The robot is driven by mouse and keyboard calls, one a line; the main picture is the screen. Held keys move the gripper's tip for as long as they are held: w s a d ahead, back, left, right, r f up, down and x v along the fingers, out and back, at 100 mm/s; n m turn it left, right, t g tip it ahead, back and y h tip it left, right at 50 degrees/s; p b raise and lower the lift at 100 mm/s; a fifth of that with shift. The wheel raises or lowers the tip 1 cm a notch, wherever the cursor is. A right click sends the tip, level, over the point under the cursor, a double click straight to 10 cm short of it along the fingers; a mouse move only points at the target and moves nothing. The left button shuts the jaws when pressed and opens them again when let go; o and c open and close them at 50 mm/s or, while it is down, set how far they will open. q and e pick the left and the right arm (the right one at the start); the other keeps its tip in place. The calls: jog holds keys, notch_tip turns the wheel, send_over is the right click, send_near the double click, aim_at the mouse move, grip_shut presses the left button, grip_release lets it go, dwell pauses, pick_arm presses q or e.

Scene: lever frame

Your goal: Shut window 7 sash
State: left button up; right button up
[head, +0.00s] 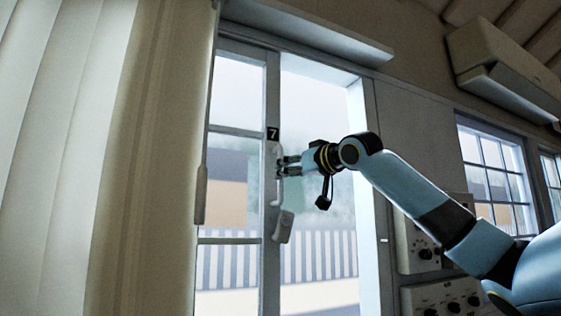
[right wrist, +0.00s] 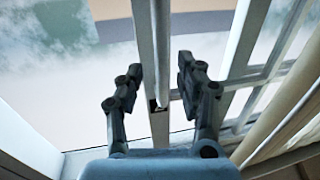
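The window 7 sash (head: 237,131) is a pale framed pane with glazing bars, at the left of the opening. A black "7" plate (head: 272,133) sits on its right-hand stile. A white upright handle (head: 278,190) is on that stile, with a pale box-like piece (head: 284,227) at its lower end. My right gripper (head: 281,166) is at the handle's upper part. In the right wrist view its fingers (right wrist: 156,90) are spread on both sides of the handle bar (right wrist: 161,50), with gaps visible on each side. My left gripper is not in view.
A cream curtain (head: 110,150) hangs at left. Control boxes with knobs (head: 425,245) are on the wall at right.

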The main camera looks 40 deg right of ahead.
aim_at(279, 196)
jog(key=w+p, duration=0.1)
jog(key=w, duration=0.2)
jog(key=shift+w+d, duration=0.1)
jog(key=shift+w, duration=0.2)
grip_shut()
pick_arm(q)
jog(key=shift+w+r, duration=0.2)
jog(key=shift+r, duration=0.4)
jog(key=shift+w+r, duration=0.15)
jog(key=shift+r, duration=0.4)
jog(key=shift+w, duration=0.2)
pick_arm(e)
jog(key=shift+w+f, duration=0.15)
jog(key=shift+w, duration=0.05)
